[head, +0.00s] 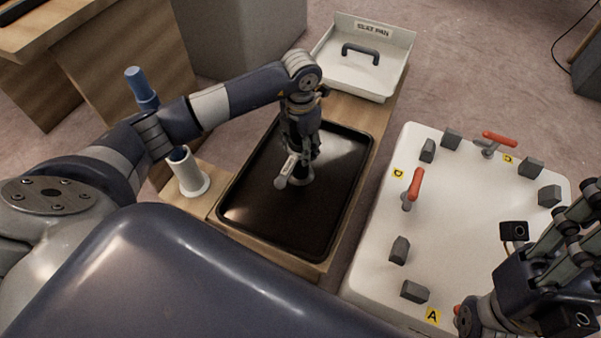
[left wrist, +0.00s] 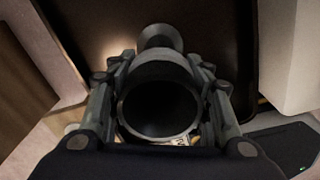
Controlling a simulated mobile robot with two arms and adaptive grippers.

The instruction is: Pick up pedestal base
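The pedestal base (left wrist: 160,105) is a grey tube with a flared foot (left wrist: 160,38). In the left wrist view its dark open end faces the camera. In the head view its pale foot (head: 300,179) shows low over the black tray (head: 243,222); I cannot tell if it touches the tray. My left gripper (head: 300,160) points down, with a finger against each side of the tube, and it also shows in the left wrist view (left wrist: 160,75). My right gripper (head: 580,215) is at the right edge, away from the tray, with its fingertips cut off.
A white fixture plate (head: 455,235) with several grey blocks and red-handled clamps (head: 413,188) lies right. A white seat pan bin (head: 335,75) stands behind the tray. A white flanged tube (head: 190,177) stands left of it.

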